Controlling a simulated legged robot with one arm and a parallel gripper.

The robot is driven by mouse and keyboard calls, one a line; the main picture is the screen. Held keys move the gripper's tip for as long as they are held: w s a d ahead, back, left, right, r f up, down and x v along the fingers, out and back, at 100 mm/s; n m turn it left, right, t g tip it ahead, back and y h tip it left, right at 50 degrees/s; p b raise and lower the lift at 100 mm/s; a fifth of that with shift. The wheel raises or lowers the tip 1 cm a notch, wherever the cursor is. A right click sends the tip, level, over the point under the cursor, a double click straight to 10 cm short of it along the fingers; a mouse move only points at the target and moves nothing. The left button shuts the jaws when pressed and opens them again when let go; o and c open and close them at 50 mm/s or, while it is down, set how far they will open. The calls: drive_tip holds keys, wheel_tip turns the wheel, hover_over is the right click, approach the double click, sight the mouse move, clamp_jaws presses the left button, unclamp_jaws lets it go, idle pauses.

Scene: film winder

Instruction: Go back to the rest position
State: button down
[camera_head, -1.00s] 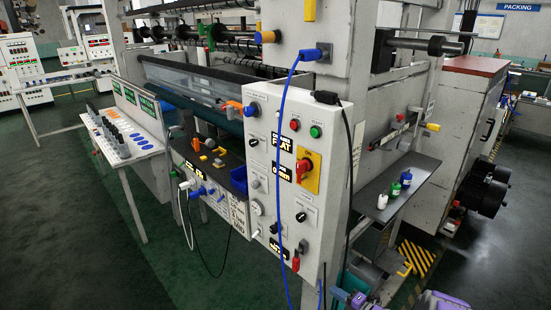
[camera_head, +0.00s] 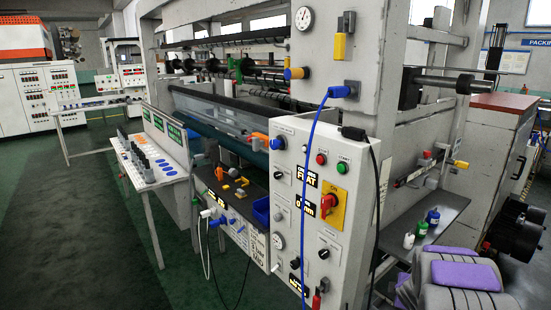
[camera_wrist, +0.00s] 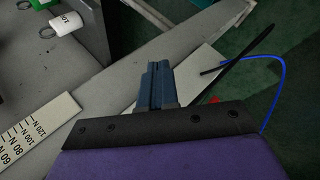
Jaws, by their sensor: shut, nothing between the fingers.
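My gripper (camera_wrist: 156,84) shows in the wrist view as two blue fingers pressed together, with nothing between them. It is above a grey surface of the machine, with green floor beyond. In the head view my grey and purple arm (camera_head: 460,275) fills the lower right corner, and the gripper's fingers are not visible there. The film winder's control panel (camera_head: 283,190) stands left of my arm, with a red and yellow switch (camera_head: 328,205) and a blue cable (camera_head: 312,150).
A dark shelf (camera_head: 450,205) holds small white, green and blue bottles beside my arm. A table (camera_head: 150,155) with several small items stands left of the machine. Green floor (camera_head: 95,220) is clear at the left.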

drive_tip(key=s+a+r+m+g, duration=0.2)
drive_tip(key=s+a+r+m, duration=0.15)
drive_tip(key=s, duration=0.25)
drive_tip(key=s+a+r+m+g+h, duration=0.1)
drive_tip(key=s+a+r+m, duration=0.1)
drive_tip(key=s+r, duration=0.3)
drive_tip(key=s+a+r+m+g, duration=0.2)
drive_tip(key=s+a+r+m, duration=0.1)
drive_tip(key=s, duration=0.4)
drive_tip(key=s+a+r+m+g+y, duration=0.1)
drive_tip(key=s+a, duration=0.4)
drive_tip(key=s, duration=0.4)
drive_tip(key=s+a+r+m+g+y, duration=0.1)
drive_tip(key=s+a+m+g, duration=0.1)
drive_tip(key=s+a, duration=0.4)
drive_tip(key=s+a+r+m+g+y, duration=0.1)
drive_tip(key=s+a, duration=0.4)
drive_tip(key=s, duration=0.8)
drive_tip(key=shift+s+a+r+m+g+y, duration=0.3)
drive_tip(key=shift+s+a+r+m+g, duration=0.15)
drive_tip(key=shift+m+g, duration=0.2)
drive_tip(key=shift+w, duration=0.1)
drive_tip(key=shift+d, duration=0.15)
